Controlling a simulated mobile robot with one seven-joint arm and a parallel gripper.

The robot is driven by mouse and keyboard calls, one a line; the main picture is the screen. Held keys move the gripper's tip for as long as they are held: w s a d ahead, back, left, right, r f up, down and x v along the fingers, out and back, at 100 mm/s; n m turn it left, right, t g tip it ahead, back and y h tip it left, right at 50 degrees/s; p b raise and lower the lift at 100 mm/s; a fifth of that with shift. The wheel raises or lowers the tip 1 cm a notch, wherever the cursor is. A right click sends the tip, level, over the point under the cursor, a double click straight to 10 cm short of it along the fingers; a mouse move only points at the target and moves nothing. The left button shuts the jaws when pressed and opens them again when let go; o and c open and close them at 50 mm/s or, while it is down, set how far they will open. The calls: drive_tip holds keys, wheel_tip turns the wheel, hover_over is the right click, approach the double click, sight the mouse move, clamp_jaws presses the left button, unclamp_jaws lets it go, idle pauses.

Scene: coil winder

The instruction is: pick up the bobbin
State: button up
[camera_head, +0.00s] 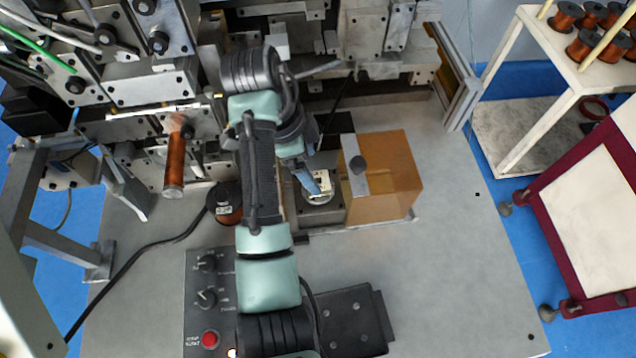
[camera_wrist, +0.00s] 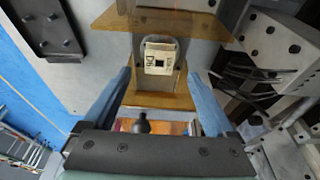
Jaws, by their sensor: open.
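The bobbin (camera_wrist: 160,58), a small cream piece with a square dark hole and printed marks, sits ahead of my gripper in the wrist view. In the head view the pale bobbin (camera_head: 324,181) shows partly, above a grey block beside an amber guard. My gripper (camera_wrist: 160,78) is open, with one blue finger on each side of the bobbin's line. The fingertips look close to it, but I cannot tell whether they reach around it. In the head view my gripper (camera_head: 313,185) is partly hidden by my arm.
The amber see-through guard (camera_head: 400,180) stands just right of the bobbin. A copper-wound spool (camera_head: 226,208) and a control panel (camera_head: 207,270) with knobs and a red button are to the left. Machine plates fill the back. The grey tabletop (camera_head: 450,270) is clear at right.

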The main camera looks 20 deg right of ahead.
sight(316, 177)
drive_tip(key=p+x, duration=0.1)
drive_tip(key=x, duration=0.2)
drive_tip(key=shift+s+f+p, duration=0.15)
drive_tip(key=shift+f+p, duration=0.1)
drive_tip(key=shift+p, duration=0.15)
drive_tip(key=shift+d+f, duration=0.2)
drive_tip(key=shift+f, duration=0.35)
drive_tip(key=c, duration=1.4)
